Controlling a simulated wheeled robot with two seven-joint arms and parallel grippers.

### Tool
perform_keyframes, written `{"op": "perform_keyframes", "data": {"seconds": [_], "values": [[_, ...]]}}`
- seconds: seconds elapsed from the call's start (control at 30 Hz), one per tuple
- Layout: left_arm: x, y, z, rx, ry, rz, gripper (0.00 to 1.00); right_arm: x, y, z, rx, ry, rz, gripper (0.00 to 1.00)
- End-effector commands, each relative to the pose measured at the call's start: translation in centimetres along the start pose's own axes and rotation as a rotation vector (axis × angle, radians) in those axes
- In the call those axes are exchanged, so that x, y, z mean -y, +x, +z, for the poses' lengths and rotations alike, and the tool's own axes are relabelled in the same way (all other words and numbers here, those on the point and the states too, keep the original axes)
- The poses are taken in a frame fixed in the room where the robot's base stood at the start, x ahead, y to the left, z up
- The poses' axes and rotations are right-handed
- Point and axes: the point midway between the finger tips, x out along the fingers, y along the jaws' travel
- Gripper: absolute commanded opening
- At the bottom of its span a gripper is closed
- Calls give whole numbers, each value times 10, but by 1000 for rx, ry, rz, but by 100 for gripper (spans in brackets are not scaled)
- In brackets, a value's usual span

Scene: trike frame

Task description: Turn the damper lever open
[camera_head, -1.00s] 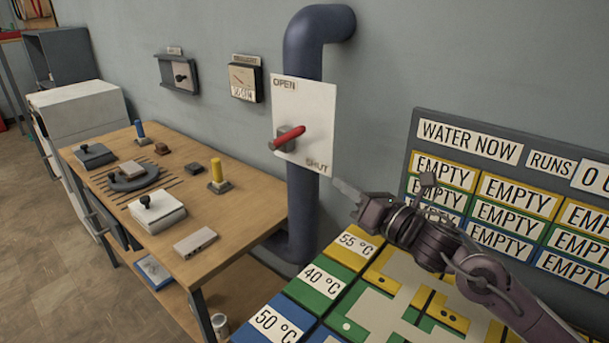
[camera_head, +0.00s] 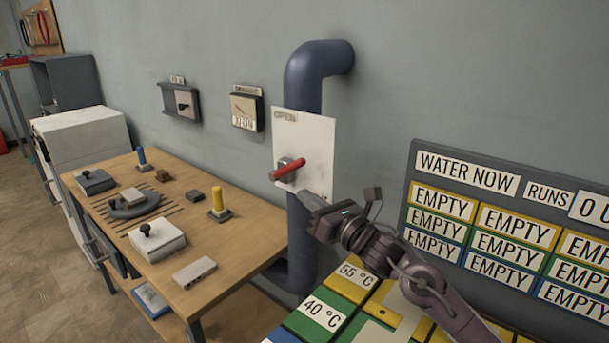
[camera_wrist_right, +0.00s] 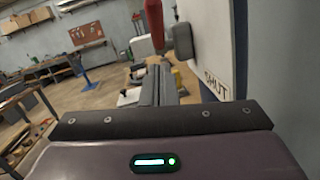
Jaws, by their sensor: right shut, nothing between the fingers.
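The damper lever (camera_head: 288,170) is a red handle on a grey hub, mounted on a white plate (camera_head: 317,138) marked OPEN at the top left. The SHUT mark at the lower right is mostly hidden behind my right gripper in the head view but shows in the wrist view. My right gripper (camera_head: 305,197) is shut and empty, its tips just below the lever. In the right wrist view, the shut fingers (camera_wrist_right: 160,84) point at the red handle (camera_wrist_right: 154,22) and grey hub (camera_wrist_right: 181,42); I cannot tell whether they touch. My left gripper is not in view.
A thick blue pipe (camera_head: 303,92) runs behind the plate. A wooden bench (camera_head: 240,255) with small fixtures stands to the left. A board of EMPTY labels (camera_head: 511,234) is on the right, above coloured temperature tiles (camera_head: 322,313).

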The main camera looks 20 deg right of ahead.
Motion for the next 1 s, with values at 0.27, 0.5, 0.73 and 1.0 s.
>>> {"op": "perform_keyframes", "data": {"seconds": [0.27, 0.5, 0.73, 1.0], "values": [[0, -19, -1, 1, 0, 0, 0, 0, 24, 27, 1, 0, -1, 0], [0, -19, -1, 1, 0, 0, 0, 0, 26, 28, 0, 0, 0, 0], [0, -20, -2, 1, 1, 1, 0, 0, 26, 28, -2, -1, -1, 0], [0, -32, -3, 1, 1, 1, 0, -1, 28, 35, -51, -9, -8, 0]]}}
